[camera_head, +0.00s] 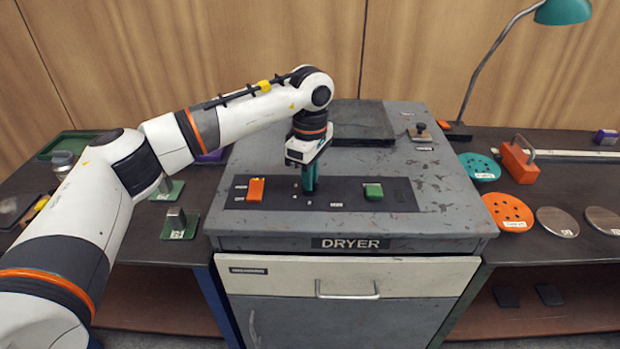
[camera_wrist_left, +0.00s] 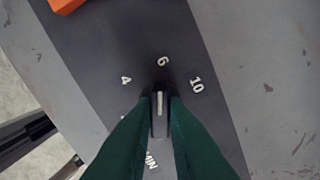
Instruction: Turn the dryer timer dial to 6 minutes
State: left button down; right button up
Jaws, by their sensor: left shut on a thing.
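The dryer (camera_head: 350,245) stands in the middle of the head view, with a dark control panel (camera_head: 335,194) on its top. My left gripper (camera_head: 309,188) points straight down at the panel, between an orange switch and a green button. In the left wrist view, its green fingers (camera_wrist_left: 160,115) are shut on the timer dial (camera_wrist_left: 159,103), a grey knob with a pale line along its top. The line points up, close to the number 6 (camera_wrist_left: 162,61). The fingers hide the lower dial. My right gripper is not in view.
An orange switch (camera_head: 256,189) and a green button (camera_head: 373,191) flank the dial. A dark lid (camera_head: 362,122) lies behind on the dryer top. Discs, an orange handled block (camera_head: 519,161) and a lamp (camera_head: 565,12) are on the right bench.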

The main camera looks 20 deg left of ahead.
pick_arm(q)
jog(key=shift+w+r+m, duration=0.1)
jog(key=shift+r+m, duration=0.05)
jog(key=shift+m, duration=0.25)
jog(key=c, duration=1.4)
grip_release()
jog(key=shift+c, duration=0.2)
notch_tip(320, 180, up, 12)
jog(key=b, duration=0.2)
